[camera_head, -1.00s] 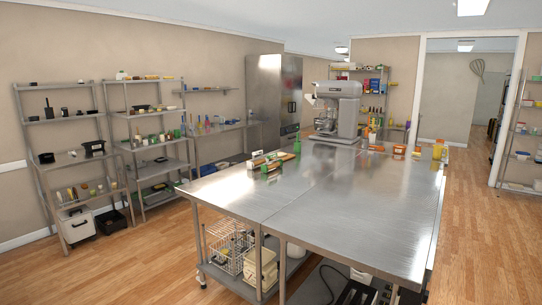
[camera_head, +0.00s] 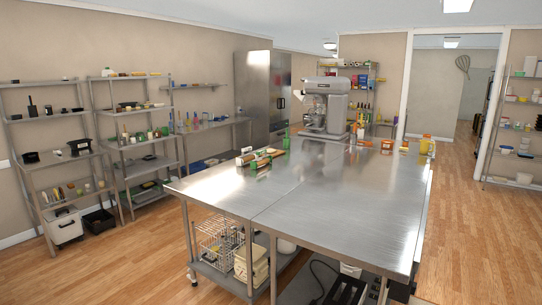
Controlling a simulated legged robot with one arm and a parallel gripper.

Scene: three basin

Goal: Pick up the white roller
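A steel worktable (camera_head: 340,210) fills the middle of the camera_head view. A small group of long, thin items, some tan and some green, lies at its left side (camera_head: 258,159). I cannot tell for sure which item is the white roller at this size; a pale piece (camera_head: 246,158) shows at the left of this group. My gripper and arm are not in view.
A large grey mixer (camera_head: 325,105) stands at the table's far end, with small orange and yellow containers (camera_head: 424,146) to its right. Racks (camera_head: 139,135) line the left wall; another rack (camera_head: 517,130) stands at the right. Wooden floor (camera_head: 480,245) is clear right of the table.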

